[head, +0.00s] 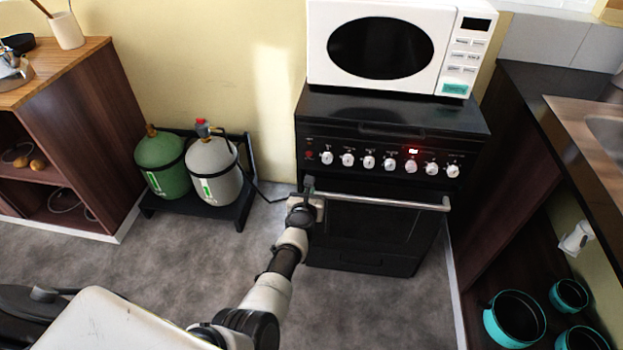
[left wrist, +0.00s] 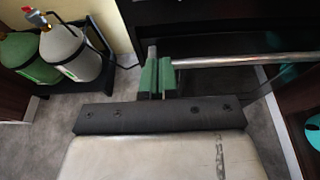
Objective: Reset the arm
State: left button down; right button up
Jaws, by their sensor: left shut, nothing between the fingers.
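My left arm reaches forward to the black oven (head: 365,235). My left gripper (head: 308,185) is at the left end of the oven's silver handle bar (head: 390,201). In the left wrist view the green fingers (left wrist: 157,77) are together with nothing held between them. They overlap the left end of the handle (left wrist: 240,60) in that view; I cannot tell whether they touch it. The oven door looks closed. My right gripper is not in view.
A white microwave (head: 395,45) stands on the oven. Green (head: 160,160) and grey (head: 212,168) gas cylinders stand on a black rack to the left. A wooden cabinet (head: 100,130) is further left. Teal-rimmed pots (head: 514,318) sit under the right counter. Grey floor (head: 175,255) is clear before the rack.

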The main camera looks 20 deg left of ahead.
pick_arm(q)
jog(key=s+d+f+m+g+h, duration=0.2)
jog(key=s+f+m+g, duration=0.1)
jog(key=s+f+m, duration=0.95)
jog(key=s+d+f+m+g+h, duration=0.2)
jog(key=s+f+m+g, duration=0.1)
jog(key=s+f+m, duration=0.9)
jog(key=s+a+f+m+g, duration=0.1)
jog(key=s+m, duration=0.4)
jog(key=s, duration=0.5)
jog(key=s+a+f+m+g, duration=0.1)
jog(key=s+f+m+g, duration=0.2)
jog(key=s+m, duration=0.3)
jog(key=s+a+f+m+g, duration=0.1)
jog(key=s+f+m+g, duration=0.2)
jog(key=s, duration=1.3)
jog(key=f+m, duration=0.1)
jog(key=m, duration=0.1)
jog(key=shift+s+a+f+m+y, duration=0.2)
jog(key=shift+f+m+y, duration=0.15)
jog(key=shift+y, duration=0.05)
